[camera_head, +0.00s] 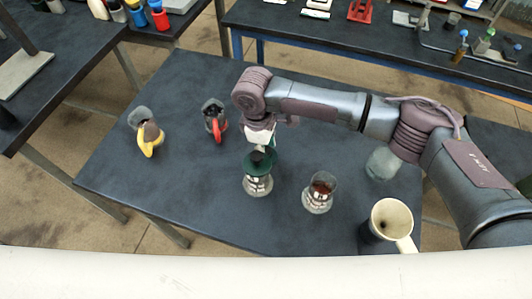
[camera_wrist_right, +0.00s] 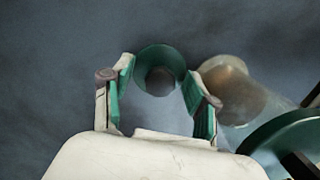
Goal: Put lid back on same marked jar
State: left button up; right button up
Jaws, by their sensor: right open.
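My right gripper (camera_head: 258,143) hangs over the middle of the table, directly above and behind a dark green round piece (camera_head: 262,165). That piece appears at the top of a clear jar (camera_head: 258,186). In the right wrist view the gripper (camera_wrist_right: 158,98) is open. A green disc with a dark round knob (camera_wrist_right: 160,79), looking like a lid, shows between the fingers, apparently not gripped. A hazy glass vessel (camera_wrist_right: 235,88) is right of the fingers. A second jar with red-brown contents (camera_head: 320,190) stands to the right in the head view. My left gripper is not in view.
A cream mug (camera_head: 391,217) stands at the front right and a cloudy jar (camera_head: 383,163) under my right arm. Yellow-handled (camera_head: 150,138) and red-handled (camera_head: 219,128) items stand at left. A larger green rim (camera_wrist_right: 285,138) is close at the wrist view's lower right.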

aim_at(266, 150)
jog(key=shift+c, duration=0.2)
jog(key=c, duration=0.9)
jog(key=shift+r, duration=0.1)
pick_arm(q)
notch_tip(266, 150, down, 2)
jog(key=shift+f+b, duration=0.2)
jog(key=shift+b, duration=1)
pick_arm(e)
notch_tip(266, 150, up, 18)
